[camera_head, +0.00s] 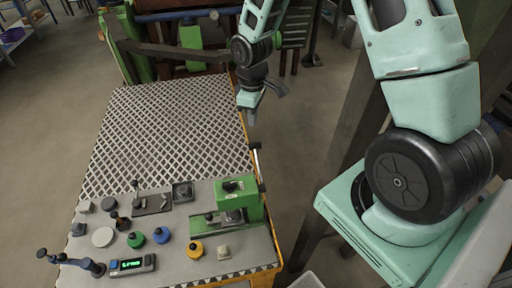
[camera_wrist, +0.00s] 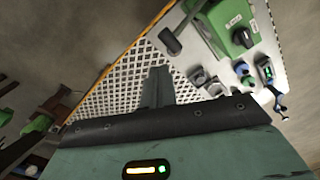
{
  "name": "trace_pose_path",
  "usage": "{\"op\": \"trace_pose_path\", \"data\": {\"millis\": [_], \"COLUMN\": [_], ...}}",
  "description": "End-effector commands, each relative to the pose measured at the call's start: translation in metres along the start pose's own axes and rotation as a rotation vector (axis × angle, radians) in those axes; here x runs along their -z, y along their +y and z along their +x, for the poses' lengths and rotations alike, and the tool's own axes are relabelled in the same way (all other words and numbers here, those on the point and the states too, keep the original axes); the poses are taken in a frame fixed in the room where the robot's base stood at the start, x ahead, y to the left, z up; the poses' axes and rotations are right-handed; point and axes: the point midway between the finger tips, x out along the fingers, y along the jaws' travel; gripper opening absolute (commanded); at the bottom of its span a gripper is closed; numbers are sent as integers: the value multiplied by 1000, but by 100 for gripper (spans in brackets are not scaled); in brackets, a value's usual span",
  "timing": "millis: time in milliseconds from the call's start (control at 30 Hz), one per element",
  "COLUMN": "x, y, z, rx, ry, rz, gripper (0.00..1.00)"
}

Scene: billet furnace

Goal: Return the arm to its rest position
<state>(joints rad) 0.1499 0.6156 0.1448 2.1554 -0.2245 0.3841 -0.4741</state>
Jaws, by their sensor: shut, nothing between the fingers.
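My arm, pale green with black joints, rises at the right of the head view and bends over toward the bench. The gripper touches none of the bench objects that I can see. The upper part of the arm runs out of the top of the head view.
The bench (camera_head: 165,130) has a white mesh top. The green press (camera_head: 237,202) with its lever stands at the front right. Round coloured pieces, a digital gauge (camera_head: 132,265) and small parts lie at the front. Bare floor (camera_head: 50,110) lies to the left. A dark post stands beside my arm.

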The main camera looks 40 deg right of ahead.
Motion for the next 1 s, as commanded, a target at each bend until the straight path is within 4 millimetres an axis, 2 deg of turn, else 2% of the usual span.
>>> {"op": "trace_pose_path", "data": {"millis": [500,567,633,667,767,833,1000], "x": [0,2,7,10,19,20,-5], "y": [-1,-5,-18,-28,-74,-115,-211], "z": [-1,-2,-4,-5,-13,-19,-27], "rx": [0,1,2,3,10,18,35], "ry": [0,2,9,12,26,34,40], "rz": [0,-1,-4,-6,-12,-15,-24], "gripper": [0,0,0,0,0,0,0]}}
